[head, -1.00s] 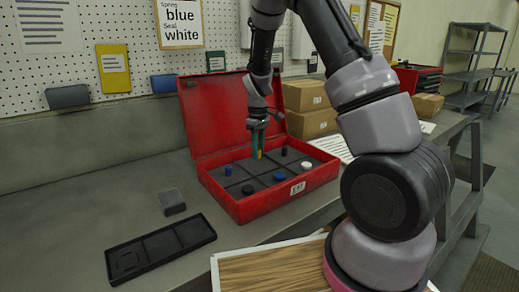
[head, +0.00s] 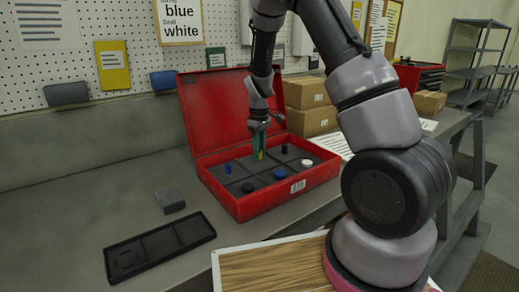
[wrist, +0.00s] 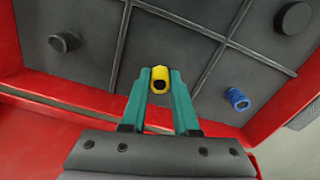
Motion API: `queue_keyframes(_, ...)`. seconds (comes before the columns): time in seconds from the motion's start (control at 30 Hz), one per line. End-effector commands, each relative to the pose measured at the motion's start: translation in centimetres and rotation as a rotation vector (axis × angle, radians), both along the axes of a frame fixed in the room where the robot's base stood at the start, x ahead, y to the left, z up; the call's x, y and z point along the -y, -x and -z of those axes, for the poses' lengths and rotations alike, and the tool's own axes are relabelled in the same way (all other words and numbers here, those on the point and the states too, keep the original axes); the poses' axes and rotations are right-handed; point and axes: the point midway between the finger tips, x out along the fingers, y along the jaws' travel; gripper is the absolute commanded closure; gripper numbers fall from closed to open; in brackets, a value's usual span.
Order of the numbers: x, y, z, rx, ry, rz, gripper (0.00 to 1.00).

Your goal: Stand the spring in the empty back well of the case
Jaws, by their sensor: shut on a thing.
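My gripper (head: 259,156) is shut on a yellow spring (wrist: 160,80), which shows end-on with a dark hole between the green fingers. It hangs over the back middle well of the open red case (head: 273,206). That well looks otherwise empty. Whether the spring touches the well floor, I cannot tell. A blue spring (head: 228,168) stands in the back left well and also shows in the wrist view (wrist: 237,99). A black spring (head: 284,149) stands in the back right well.
The front wells hold a black seal (head: 248,187), a blue seal (head: 279,175) and a white seal (head: 307,163). The raised lid (head: 225,110) is behind my gripper. A black tray (head: 160,246) and grey block (head: 170,201) lie left. A sign (head: 181,20) reads spring blue, seal white.

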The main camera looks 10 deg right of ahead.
Motion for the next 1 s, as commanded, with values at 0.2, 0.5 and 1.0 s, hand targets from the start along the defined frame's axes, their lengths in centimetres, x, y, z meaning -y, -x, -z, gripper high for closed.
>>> queue_keyframes(0.2, -0.01, -0.01, -0.02, 0.0, 0.0, 0.0, 1.0)
queue_keyframes(0.5, -0.02, 0.04, 0.13, 0.0, 0.0, 0.0, 1.0)
queue_keyframes(1.0, -0.2, 0.24, 0.79, 0.0, 0.0, 0.0, 1.0)
